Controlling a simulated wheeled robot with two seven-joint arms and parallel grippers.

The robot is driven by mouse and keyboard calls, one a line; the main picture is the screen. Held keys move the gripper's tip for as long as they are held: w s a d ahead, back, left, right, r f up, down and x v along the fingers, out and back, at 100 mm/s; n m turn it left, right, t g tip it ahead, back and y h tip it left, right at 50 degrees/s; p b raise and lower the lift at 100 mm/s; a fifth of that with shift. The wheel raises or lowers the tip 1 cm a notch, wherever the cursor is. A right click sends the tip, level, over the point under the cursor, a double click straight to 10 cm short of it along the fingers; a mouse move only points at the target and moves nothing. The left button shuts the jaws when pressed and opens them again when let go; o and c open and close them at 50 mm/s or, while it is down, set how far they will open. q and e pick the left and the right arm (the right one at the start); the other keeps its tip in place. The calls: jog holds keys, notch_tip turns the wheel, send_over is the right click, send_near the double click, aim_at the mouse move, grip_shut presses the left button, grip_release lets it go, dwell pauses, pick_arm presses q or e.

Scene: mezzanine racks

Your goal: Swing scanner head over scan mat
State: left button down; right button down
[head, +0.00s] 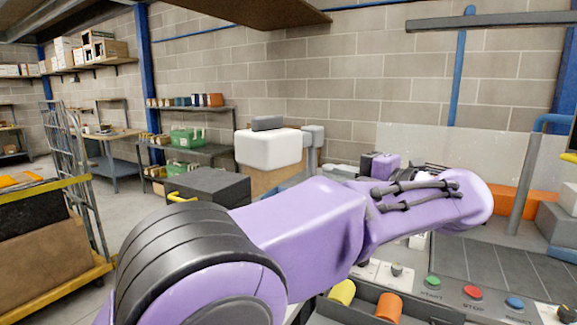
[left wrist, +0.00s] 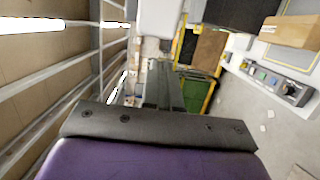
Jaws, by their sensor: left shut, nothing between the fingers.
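My left arm crosses the head view, and its elbow hides part of the bench. My left gripper (head: 338,172) shows small behind the arm, with a dark palm and grey fingers pointing left. In the left wrist view its fingers (left wrist: 163,84) are together with nothing between them. I cannot clearly pick out the scanner head. A grey post with a blue arm (head: 550,121) stands at the right edge, and what it carries is cut off. A dark ribbed surface (head: 500,268) lies on the bench; I cannot tell whether it is the scan mat. My right gripper is not in view.
Green, red (head: 473,292) and blue buttons line the bench front. Yellow and orange (head: 389,307) cylinders sit at the lower middle. An orange box (head: 510,199) is at the right. A white box (head: 268,147) stands behind my arm. A loaded trolley (head: 40,255) is at the left.

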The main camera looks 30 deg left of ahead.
aim_at(270, 157)
pick_arm(q)
jog(key=b+x, duration=0.1)
jog(key=x, duration=0.3)
jog(key=b+x, duration=0.2)
jog(key=x, duration=0.2)
jog(key=b+x, duration=0.2)
jog(key=x, duration=0.3)
jog(key=shift+s+a+f, duration=0.15)
jog(key=shift+s, duration=0.1)
jog(key=shift+w+a, duration=0.15)
jog(key=shift+a, duration=0.3)
